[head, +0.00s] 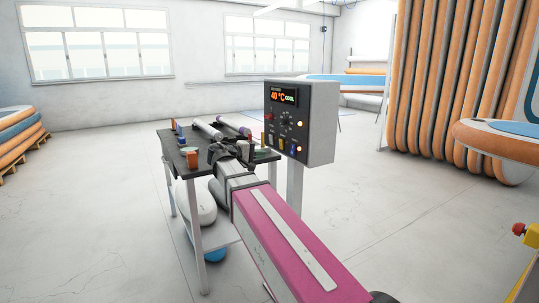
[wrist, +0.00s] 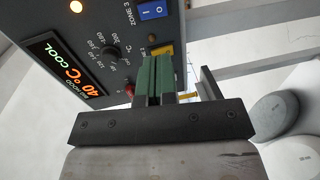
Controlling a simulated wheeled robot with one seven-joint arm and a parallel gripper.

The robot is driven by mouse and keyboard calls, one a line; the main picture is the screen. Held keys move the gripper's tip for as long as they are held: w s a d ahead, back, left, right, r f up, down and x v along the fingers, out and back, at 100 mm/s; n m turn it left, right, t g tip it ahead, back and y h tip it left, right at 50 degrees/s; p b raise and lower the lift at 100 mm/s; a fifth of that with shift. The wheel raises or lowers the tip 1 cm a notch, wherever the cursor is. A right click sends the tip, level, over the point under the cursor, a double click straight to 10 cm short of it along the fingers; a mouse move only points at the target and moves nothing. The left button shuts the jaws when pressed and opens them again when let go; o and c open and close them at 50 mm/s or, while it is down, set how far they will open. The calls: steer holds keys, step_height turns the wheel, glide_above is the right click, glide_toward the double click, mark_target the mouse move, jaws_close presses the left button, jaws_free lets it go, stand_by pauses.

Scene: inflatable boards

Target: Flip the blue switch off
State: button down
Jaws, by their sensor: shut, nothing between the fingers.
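The blue switch (wrist: 153,10) is a rocker marked I and O, on the dark panel of the control box (head: 318,120). It sits at the top of the wrist view, beside the ZONE 3 label. I cannot tell which side is pressed in. My gripper (wrist: 154,60) has its green fingers shut and empty. In the wrist view its tips are just below the yellow switch (wrist: 164,49) and partly overlap it; contact is unclear. The blue switch lies beyond the tips. In the head view my gripper (head: 245,150) is left of the box, above the table.
The panel also has a black dial (wrist: 110,53), a red button (wrist: 129,90), a lit orange lamp (wrist: 76,6) and a display (head: 284,96) reading 40 °C COOL. A dark worktable (head: 203,172) with rollers and small blocks stands left of the box.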

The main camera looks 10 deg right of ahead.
mark_target(292, 153)
steer(key=x, duration=1.2)
steer(key=shift+w+d, duration=0.15)
steer(key=shift+d, duration=0.2)
steer(key=shift+d+f, duration=0.1)
